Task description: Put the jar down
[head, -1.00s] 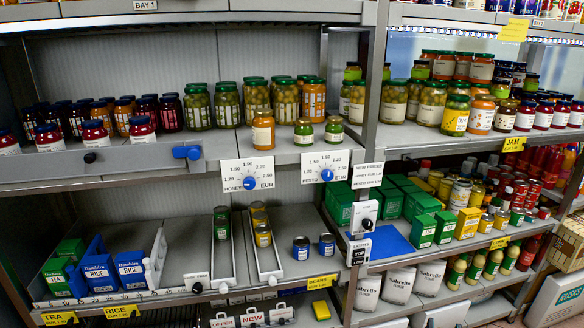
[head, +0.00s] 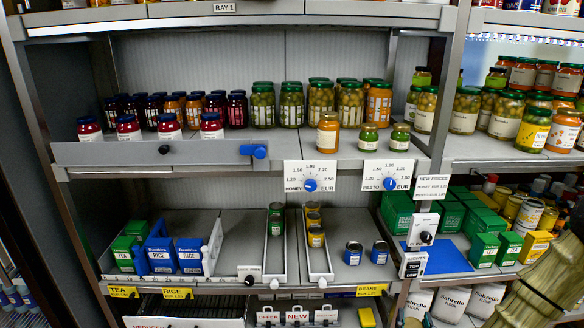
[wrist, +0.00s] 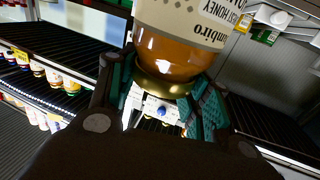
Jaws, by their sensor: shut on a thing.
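My gripper (wrist: 163,92) is shut on a honey jar (wrist: 180,50) in the wrist view. The fingers sit on either side of its gold lid. The jar has amber contents and a cream label whose print appears upside down there. Its far end is cut off by the frame's top edge. I cannot make out the gripper or this jar in the head view. Another amber jar (head: 327,133) stands upright on the middle shelf above the honey dial card (head: 310,178), beside two small green jars (head: 368,138).
The middle shelf (head: 270,148) has bare room left of the standing amber jar. Rows of jars stand behind. The lower shelf holds rice boxes (head: 160,255), narrow can lanes and blue tins (head: 353,253).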

